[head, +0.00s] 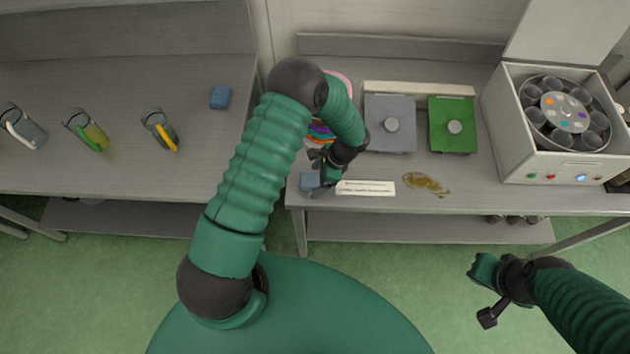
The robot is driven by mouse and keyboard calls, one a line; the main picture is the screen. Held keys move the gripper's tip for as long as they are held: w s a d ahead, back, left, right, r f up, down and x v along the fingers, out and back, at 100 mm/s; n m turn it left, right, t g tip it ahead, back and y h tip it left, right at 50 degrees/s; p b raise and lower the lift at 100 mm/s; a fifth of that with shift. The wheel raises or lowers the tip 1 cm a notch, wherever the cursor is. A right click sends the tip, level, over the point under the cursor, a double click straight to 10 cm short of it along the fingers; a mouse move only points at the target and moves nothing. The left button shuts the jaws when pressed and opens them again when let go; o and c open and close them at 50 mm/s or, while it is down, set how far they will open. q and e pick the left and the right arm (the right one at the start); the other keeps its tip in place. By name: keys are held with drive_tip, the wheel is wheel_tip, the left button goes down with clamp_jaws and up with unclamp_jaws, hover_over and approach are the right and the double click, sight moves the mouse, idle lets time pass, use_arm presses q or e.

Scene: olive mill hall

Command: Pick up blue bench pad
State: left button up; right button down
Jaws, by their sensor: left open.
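A small blue pad (310,181) lies at the front left corner of the right-hand bench. My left gripper (317,172) is open right beside it, its dark fingers around the pad's right side. I cannot tell whether they touch it. A second small blue block (220,97) lies on the left-hand bench, away from both grippers. My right gripper (481,292) hangs over the floor at lower right, its fingers apart and empty.
A white label card (366,188) and a yellow-brown spill (427,184) lie near the bench front. Behind are a grey balance (390,140), a green one (454,142) and an open centrifuge (548,166). Colourful rings are partly hidden behind my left arm.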

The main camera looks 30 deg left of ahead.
sight(311, 179)
use_arm(q)
drive_tip(key=c, duration=1.4)
drive_tip(key=shift+r, duration=0.75)
wheel_tip(311, 179, up, 2)
drive_tip(key=shift+r+b, duration=0.2)
drive_tip(key=shift+b, duration=0.1)
drive_tip(key=s+d+b, duration=0.1)
drive_tip(key=s+d, duration=0.1)
drive_tip(key=s, duration=0.2)
drive_tip(key=s+d+r+b, duration=0.1)
drive_tip(key=s+d, duration=0.2)
drive_tip(key=s, duration=0.2)
drive_tip(key=s+d+b, duration=0.1)
drive_tip(key=s+d, duration=0.2)
drive_tip(key=s, duration=0.1)
drive_tip(key=shift+s+d+r, duration=0.2)
drive_tip(key=shift+s+r, duration=0.1)
drive_tip(key=shift+s, duration=0.05)
